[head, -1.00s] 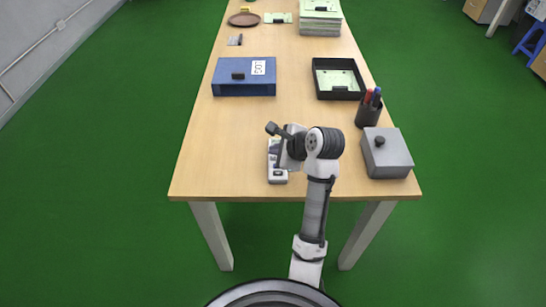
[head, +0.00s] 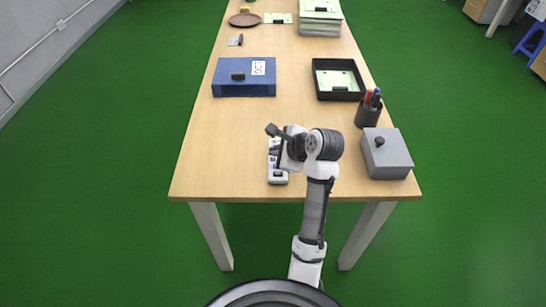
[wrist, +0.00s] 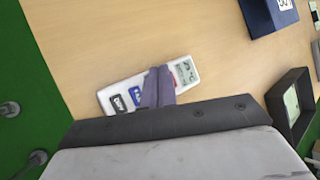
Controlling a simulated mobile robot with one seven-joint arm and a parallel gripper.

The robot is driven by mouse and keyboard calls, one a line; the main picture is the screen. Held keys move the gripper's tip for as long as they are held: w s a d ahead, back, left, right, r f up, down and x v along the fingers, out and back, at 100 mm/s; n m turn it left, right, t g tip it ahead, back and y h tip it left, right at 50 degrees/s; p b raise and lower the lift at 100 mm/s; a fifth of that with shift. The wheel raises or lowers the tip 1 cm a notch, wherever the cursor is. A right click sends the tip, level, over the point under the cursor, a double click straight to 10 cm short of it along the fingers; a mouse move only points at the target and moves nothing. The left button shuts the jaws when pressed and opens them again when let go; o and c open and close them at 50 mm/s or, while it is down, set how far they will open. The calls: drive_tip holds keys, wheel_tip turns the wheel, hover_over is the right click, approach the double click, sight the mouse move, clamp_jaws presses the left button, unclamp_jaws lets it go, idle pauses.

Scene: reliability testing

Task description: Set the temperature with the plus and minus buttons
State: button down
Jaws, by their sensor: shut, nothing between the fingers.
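A white handheld controller (head: 277,178) lies on the table near its front edge, partly hidden by my gripper in the head view. In the wrist view the controller (wrist: 108,96) shows a grey display (wrist: 184,70) at its right end. A blue button (wrist: 136,95) and a dark button (wrist: 121,103) are toward its left end; their markings are too small to read surely. My gripper (wrist: 160,73) is shut and empty. Its fingers are over the controller between the blue button and the display, hiding that part. I cannot tell whether they touch it.
The wooden table (head: 225,150) is clear left of the controller. A grey lidded box (head: 388,158) and a pen cup (head: 368,114) stand to the right. A blue box (head: 243,88) and a black tray (head: 322,92) are farther back.

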drive_tip(key=shift+f, duration=0.25)
drive_tip(key=shift+f+p, duration=0.35)
idle(0.6)
drive_tip(key=shift+r+p, duration=0.8)
drive_tip(key=shift+p, duration=0.5)
wheel_tip(320, 180, up, 5)
drive_tip(key=p, duration=0.6)
drive_tip(key=shift+p, duration=0.35)
idle(1.0)
